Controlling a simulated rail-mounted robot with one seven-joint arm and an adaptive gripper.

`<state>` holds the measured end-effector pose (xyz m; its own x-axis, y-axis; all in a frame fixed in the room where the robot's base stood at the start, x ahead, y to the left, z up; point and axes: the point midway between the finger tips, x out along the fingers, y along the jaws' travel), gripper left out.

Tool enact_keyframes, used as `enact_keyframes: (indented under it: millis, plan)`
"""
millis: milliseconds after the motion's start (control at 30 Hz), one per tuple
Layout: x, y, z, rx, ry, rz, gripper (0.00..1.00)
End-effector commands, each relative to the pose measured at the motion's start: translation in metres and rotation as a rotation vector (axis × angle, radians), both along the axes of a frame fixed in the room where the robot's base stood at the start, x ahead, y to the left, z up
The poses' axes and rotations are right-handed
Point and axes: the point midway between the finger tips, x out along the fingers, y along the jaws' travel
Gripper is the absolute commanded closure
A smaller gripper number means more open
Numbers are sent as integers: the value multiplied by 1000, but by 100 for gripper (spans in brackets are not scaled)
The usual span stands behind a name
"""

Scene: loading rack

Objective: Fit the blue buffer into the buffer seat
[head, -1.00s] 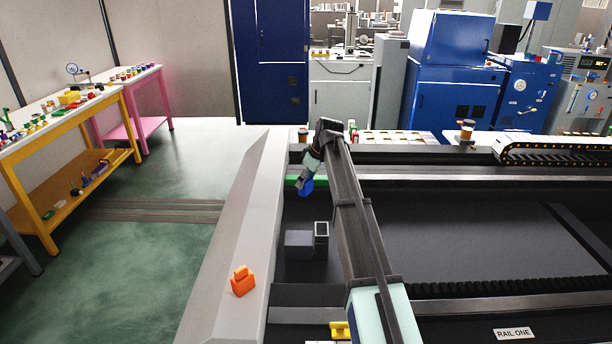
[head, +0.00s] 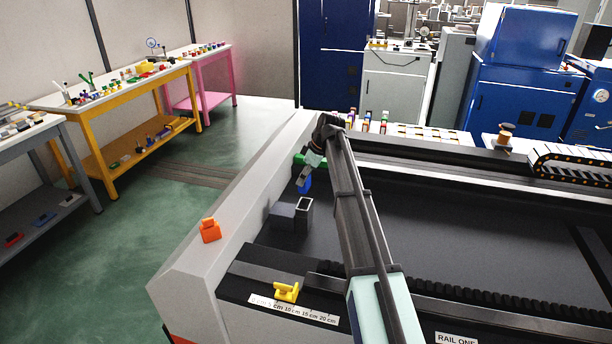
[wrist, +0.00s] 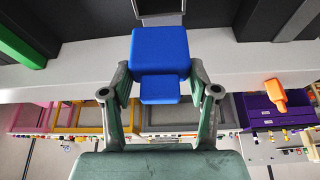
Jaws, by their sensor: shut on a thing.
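The blue buffer (head: 304,185) is a block with a narrower stub, held at the end of my arm. My gripper (head: 310,170) is shut on it; in the wrist view the two fingers (wrist: 160,82) grip the buffer (wrist: 160,52) from both sides. What looks like the buffer seat is an upright dark box with a pale rim and open top (head: 304,206), just below the buffer in the head view. Part of its rim shows at the top of the wrist view (wrist: 160,20), beyond the buffer. The buffer appears outside the seat; the exact gap cannot be told.
A dark grey block (head: 281,214) stands left of the seat. An orange piece (head: 210,230) sits on the pale ledge, and a yellow piece (head: 286,291) near the ruler strip. The dark bed to the right is clear.

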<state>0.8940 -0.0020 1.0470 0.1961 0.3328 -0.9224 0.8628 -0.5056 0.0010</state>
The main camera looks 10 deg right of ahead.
Motion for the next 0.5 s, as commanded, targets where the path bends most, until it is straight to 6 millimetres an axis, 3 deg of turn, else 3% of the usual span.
enact_keyframes:
  millis: [500]
  plan:
    - [0,1,1,0,0,65,78]
